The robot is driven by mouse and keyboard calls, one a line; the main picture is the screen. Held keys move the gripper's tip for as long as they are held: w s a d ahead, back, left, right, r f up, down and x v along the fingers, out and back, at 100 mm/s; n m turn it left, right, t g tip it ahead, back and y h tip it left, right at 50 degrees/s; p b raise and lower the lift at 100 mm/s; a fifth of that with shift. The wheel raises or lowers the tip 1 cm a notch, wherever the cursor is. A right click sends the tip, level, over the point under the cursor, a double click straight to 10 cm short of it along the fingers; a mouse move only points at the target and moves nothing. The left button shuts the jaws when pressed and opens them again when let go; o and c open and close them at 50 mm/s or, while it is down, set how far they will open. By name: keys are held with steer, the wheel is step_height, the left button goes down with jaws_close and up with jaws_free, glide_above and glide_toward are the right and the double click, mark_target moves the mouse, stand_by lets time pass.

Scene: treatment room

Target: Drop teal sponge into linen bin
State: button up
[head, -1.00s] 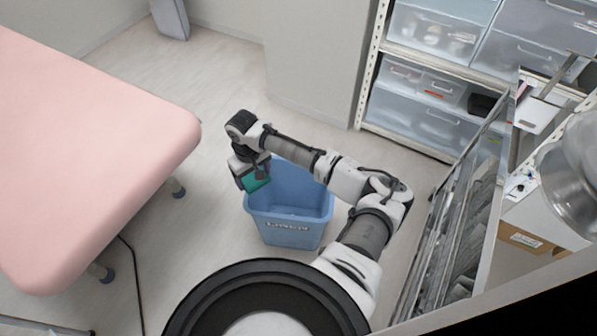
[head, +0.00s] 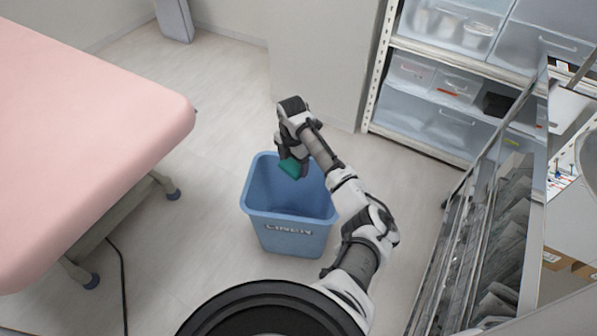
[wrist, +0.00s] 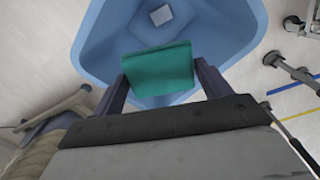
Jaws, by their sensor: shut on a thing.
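The teal sponge (head: 291,167) is held in my gripper (head: 292,164) above the blue linen bin (head: 290,238). In the wrist view my gripper (wrist: 158,80) is shut on the sponge (wrist: 158,69), with one dark finger at each side of it. Behind the sponge the open bin (wrist: 232,30) shows, and a small pale square lies in its bottom. In the head view the sponge overlaps the far part of the bin's opening. The bin stands upright on the floor, with "LINEN" on its front. My arm hides part of its right rim.
A pink padded treatment table (head: 90,130) stands at the left, with wheeled legs and a dark cable (head: 123,290) on the floor. A shelf of clear drawers (head: 440,120) stands at the back right. A metal rack (head: 480,220) runs along the right. Floor around the bin is clear.

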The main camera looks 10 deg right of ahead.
steer(key=d+f+n, duration=0.1)
steer(key=f+n+b, duration=0.1)
steer(key=shift+d+f+n, duration=0.2)
steer(key=shift+d+n, duration=0.15)
steer(key=shift+n, duration=0.05)
step_height(320, 180, down, 6)
steer(key=b, duration=0.5)
steer(key=shift+r, duration=0.15)
steer(key=o, duration=1)
step_height(320, 180, up, 14)
steer(key=shift+s+f+p, duration=0.1)
steer(key=shift+p, duration=0.4)
